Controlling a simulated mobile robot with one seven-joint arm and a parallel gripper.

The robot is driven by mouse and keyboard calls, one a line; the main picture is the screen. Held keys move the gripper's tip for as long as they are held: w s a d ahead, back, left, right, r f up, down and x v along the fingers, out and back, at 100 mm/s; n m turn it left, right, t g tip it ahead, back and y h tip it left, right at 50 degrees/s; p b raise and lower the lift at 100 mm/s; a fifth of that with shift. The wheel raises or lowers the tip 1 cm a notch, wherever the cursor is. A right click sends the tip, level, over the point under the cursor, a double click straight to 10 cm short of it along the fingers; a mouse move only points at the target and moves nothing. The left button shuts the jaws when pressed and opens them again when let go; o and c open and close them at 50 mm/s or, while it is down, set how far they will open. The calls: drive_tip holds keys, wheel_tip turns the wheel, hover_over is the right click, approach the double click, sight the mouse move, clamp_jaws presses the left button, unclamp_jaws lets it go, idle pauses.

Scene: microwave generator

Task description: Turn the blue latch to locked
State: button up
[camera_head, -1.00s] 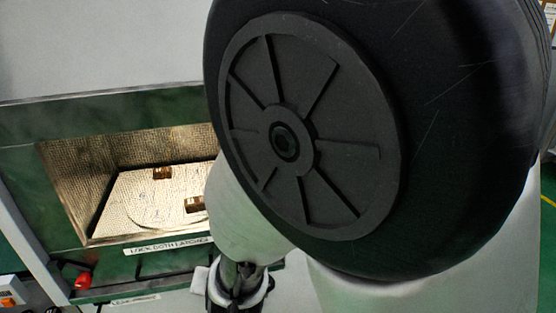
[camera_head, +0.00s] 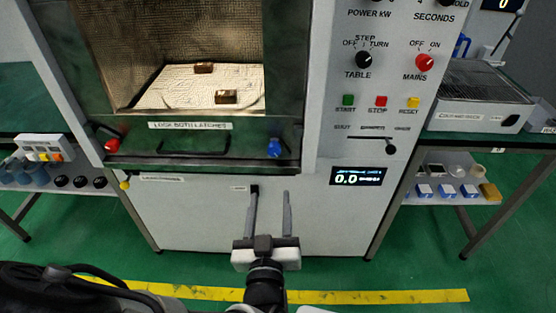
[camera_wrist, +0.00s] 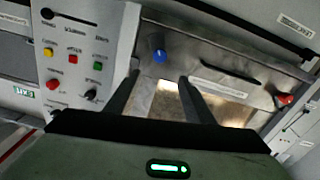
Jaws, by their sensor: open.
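The blue latch (camera_head: 275,148) is a small knob at the lower right corner of the green microwave door frame in the head view. In the wrist view the blue latch (camera_wrist: 159,56) shows beyond my fingertips, just above the gap between them. My gripper (camera_head: 270,194) is open and empty, with its fingers pointing towards the machine, below the latch and apart from it. The fingers (camera_wrist: 160,86) also show in the wrist view. A red latch (camera_head: 112,145) sits at the lower left of the door and shows in the wrist view (camera_wrist: 285,99).
A label reading "LOCK BOTH LATCHES" (camera_head: 190,125) and a dark door handle (camera_head: 192,146) lie between the latches. Two brown blocks sit inside the lit cavity (camera_head: 165,85). A control panel (camera_head: 380,100) with knobs and buttons stands right of the blue latch. Side benches flank the machine.

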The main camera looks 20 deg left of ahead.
sight(274, 152)
drive_tip(key=b+x, duration=0.1)
drive_tip(key=x, duration=1.5)
drive_tip(key=shift+d+b, duration=0.15)
drive_tip(key=shift+b, duration=0.25)
drive_tip(key=c, duration=1)
drive_tip(key=shift+c, duration=0.2)
